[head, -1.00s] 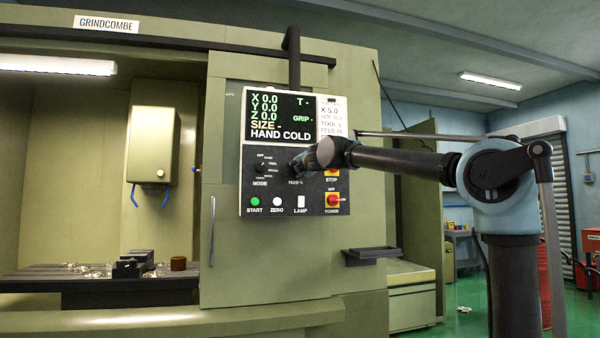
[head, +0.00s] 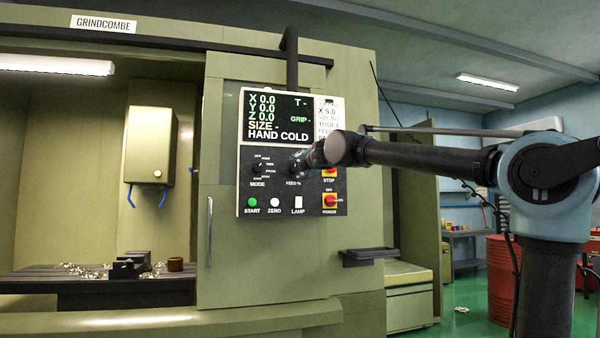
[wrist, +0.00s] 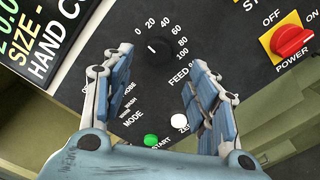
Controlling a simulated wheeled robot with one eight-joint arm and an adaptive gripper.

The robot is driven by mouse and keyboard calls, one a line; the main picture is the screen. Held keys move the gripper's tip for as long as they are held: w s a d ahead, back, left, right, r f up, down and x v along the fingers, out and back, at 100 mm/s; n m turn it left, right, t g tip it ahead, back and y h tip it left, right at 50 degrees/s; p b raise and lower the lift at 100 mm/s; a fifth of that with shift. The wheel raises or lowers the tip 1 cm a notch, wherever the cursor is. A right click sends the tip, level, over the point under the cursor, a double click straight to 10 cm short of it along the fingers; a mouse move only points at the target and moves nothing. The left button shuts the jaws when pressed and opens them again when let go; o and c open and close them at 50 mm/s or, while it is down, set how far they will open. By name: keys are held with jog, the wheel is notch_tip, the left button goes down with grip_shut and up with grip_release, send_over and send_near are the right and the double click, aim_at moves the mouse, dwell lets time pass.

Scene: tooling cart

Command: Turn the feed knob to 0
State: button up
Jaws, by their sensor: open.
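The feed knob (wrist: 158,50) is a round black dial on the dark control panel (head: 250,188). In the wrist view its scale runs from 0 to 100 around it, and a small pale mark shows on its left part; its exact setting is hard to read. My gripper (wrist: 161,60) is open, with one finger to the left of the knob and one to the right in that view. I cannot tell whether either finger touches it. In the head view my gripper (head: 298,162) is in front of the panel just above the FEED % label and hides the knob.
The mode knob (head: 261,169) is left of my gripper. The red power switch (wrist: 292,41) on its yellow plate is to the right. Start (head: 252,202), zero (head: 275,202) and lamp (head: 298,202) controls line the panel's bottom. The screen (head: 279,115) is above.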

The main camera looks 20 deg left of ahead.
jog(key=shift+v, duration=2.35)
